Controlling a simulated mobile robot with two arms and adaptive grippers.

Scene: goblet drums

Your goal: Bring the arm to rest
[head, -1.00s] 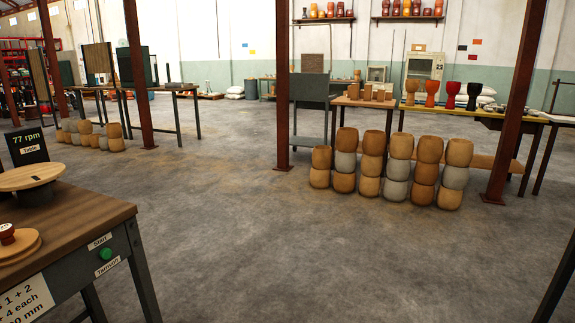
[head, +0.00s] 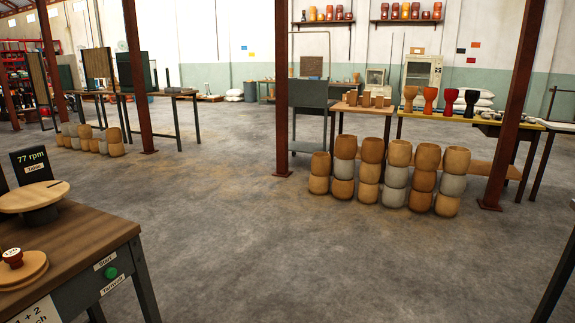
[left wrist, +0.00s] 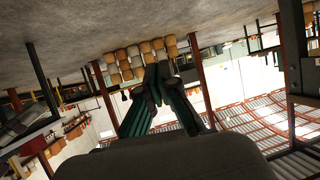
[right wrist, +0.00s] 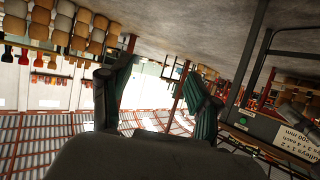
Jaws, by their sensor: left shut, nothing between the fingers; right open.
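My left gripper (left wrist: 158,78) shows in the left wrist view with its dark and green fingers together and nothing between them. My right gripper (right wrist: 150,82) shows in the right wrist view with its fingers spread wide apart and empty. Both wrist views show the room upside down, with the floor at the top. Neither arm nor gripper appears in the head view.
A workbench (head: 85,235) with a round turntable (head: 33,196) stands close at left. Stacked drum shells (head: 395,178) stand before a bench with goblet drums (head: 430,100). Red-brown posts (head: 281,90) rise from the floor. Open concrete floor (head: 270,250) fills the middle.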

